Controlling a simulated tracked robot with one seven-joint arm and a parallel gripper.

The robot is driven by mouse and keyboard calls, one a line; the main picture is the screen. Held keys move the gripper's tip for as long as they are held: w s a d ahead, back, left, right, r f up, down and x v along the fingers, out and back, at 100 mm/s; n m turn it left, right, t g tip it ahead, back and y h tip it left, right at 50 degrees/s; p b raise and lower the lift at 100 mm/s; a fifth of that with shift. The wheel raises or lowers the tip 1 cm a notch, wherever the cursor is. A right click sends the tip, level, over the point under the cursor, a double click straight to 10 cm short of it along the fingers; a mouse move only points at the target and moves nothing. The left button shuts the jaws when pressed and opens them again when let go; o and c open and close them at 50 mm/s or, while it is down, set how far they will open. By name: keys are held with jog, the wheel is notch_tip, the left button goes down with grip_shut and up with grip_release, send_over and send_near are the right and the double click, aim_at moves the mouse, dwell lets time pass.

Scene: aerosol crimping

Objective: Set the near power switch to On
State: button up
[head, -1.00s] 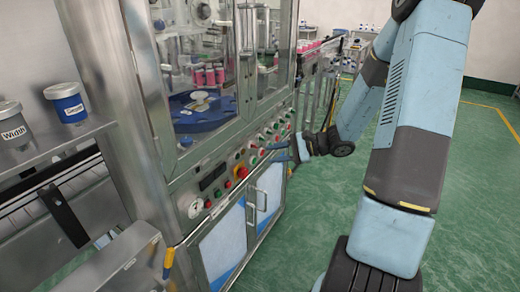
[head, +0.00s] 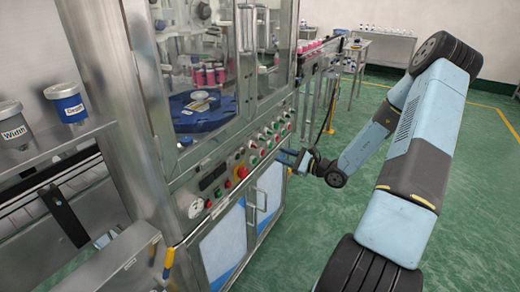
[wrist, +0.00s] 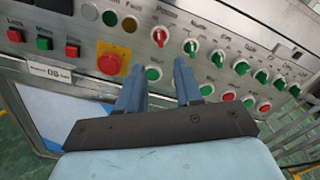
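The control panel (wrist: 75,45) of the steel machine carries a row of rotary switches with red and green faces. The nearest switch of that row (wrist: 160,37) sits just right of a red emergency stop; its small label above may read "Power", but is blurred. Its handle looks upright. My gripper (wrist: 157,64) is open and empty, its two blue fingers apart in front of the panel, below this switch. A green button (wrist: 152,73) shows between the fingers. In the head view my gripper (head: 282,154) is beside the panel's right part, apparently not touching it.
The red emergency stop (wrist: 111,63) on a yellow base is left of my fingers. More switches and buttons (wrist: 241,68) run right. Cabinet doors with handles (head: 255,205) are below the panel. Green floor (head: 310,240) is clear to the right.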

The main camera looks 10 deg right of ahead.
aim_at(255, 146)
jog(key=x, duration=1)
jog(key=shift+w+a, duration=0.2)
jog(key=shift+a, duration=0.05)
jog(key=shift+c, duration=0.2)
grip_shut()
